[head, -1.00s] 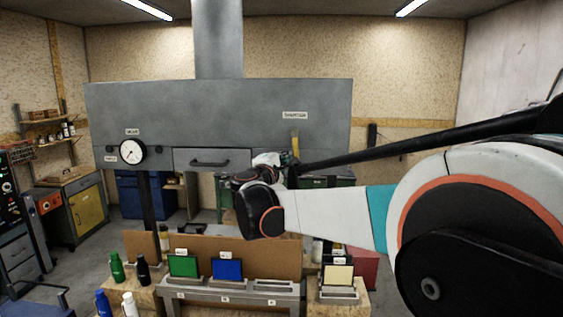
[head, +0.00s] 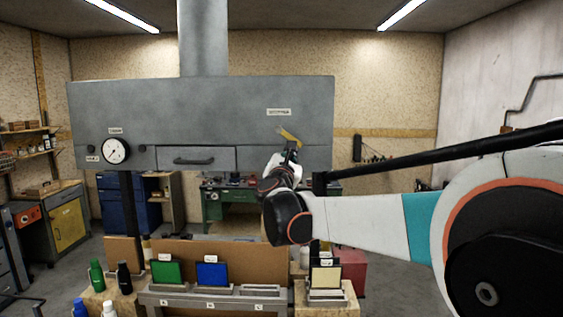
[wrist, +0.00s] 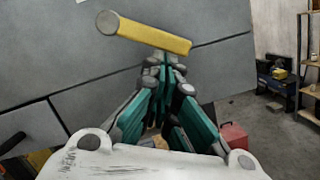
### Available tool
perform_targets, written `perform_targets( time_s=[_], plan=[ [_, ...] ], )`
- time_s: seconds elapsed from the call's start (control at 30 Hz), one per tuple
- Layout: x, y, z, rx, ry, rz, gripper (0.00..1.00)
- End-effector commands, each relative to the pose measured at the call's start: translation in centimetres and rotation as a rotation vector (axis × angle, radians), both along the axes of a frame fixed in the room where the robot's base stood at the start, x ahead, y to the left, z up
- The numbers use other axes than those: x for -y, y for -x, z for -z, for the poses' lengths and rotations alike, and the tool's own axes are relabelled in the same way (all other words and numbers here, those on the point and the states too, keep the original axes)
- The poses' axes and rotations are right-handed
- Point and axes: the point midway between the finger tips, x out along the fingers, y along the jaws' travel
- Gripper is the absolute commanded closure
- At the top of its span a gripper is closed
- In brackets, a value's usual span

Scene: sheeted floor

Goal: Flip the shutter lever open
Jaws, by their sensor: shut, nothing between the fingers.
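The yellow shutter lever (head: 289,135) is on the grey hood (head: 200,115), below a small label (head: 279,112). It is tilted, with its upper end to the left. In the wrist view the lever (wrist: 150,34) lies across the top, just beyond my fingertips. My gripper (wrist: 173,62) is shut and empty, with its fingertips close to the lever's underside; I cannot tell whether they touch. In the head view my gripper (head: 292,152) is just below the lever, partly hidden by my wrist.
A gauge (head: 115,151) and a drawer (head: 195,158) are on the hood to the left. Below stands a rack (head: 215,299) with green and blue panels. A red box (head: 351,268) is at lower right. A green workbench (head: 232,203) stands behind.

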Motion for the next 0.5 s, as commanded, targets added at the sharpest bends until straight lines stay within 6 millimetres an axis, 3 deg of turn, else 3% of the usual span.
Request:
perform_targets(
  time_s=[0.5],
  plan=[
    [2.4, 0.1, -1.9, -0.015, 0.423, 0.002, 1.00]
  ],
)
